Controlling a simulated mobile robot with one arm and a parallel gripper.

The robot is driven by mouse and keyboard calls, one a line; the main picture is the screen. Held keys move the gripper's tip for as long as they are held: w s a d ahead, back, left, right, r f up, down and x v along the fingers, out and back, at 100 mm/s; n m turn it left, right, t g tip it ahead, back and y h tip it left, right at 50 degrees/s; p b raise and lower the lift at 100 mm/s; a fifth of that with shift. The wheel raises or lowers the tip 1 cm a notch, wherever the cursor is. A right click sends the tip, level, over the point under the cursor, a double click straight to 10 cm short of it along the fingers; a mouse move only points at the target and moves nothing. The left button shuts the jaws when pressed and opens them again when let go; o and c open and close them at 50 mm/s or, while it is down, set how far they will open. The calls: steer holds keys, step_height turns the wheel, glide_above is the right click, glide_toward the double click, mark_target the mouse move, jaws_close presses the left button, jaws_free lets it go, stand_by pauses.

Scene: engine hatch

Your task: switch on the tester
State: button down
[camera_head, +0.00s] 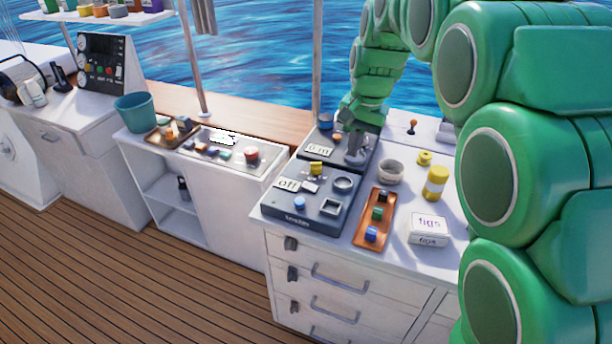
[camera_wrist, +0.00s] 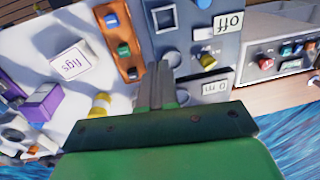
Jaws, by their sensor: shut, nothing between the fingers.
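The tester (camera_head: 318,217) is a dark box on the white counter, lettered "tester" on its front. Its sign (camera_head: 288,184) reads "off", and also shows in the wrist view (camera_wrist: 228,22). On its top are a yellow knob (camera_head: 316,168), a small white piece (camera_head: 310,187), a blue button (camera_head: 299,203), a round ring (camera_head: 343,184) and a square frame (camera_head: 330,206). My gripper (camera_head: 356,160) is shut and empty, behind the ring at the tester's back right. In the wrist view its fingertips (camera_wrist: 157,68) appear close beside the ring; contact is unclear.
A second dark device (camera_head: 320,149) with a "m" display stands behind the tester. An orange tray (camera_head: 362,242) with small coloured pieces lies to its right. A white bowl (camera_head: 391,172), a yellow jar (camera_head: 435,183) and a "figs" box (camera_head: 430,228) stand farther right.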

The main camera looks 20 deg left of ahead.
glide_above(306, 184)
steer(key=d, duration=0.2)
step_height(306, 184, down, 2)
steer(key=shift+f+y, duration=0.2)
steer(key=shift+y, duration=0.1)
steer(key=shift+d, duration=0.1)
steer(key=f, duration=0.4)
steer(key=a+f, duration=0.1)
steer(key=f, duration=0.4)
steer(key=a+f, duration=0.1)
steer(key=f, duration=0.3)
steer(key=shift+a+f, duration=0.1)
steer(key=shift+f, duration=0.3)
steer(key=shift+f, duration=0.25)
steer(key=shift+r, duration=0.1)
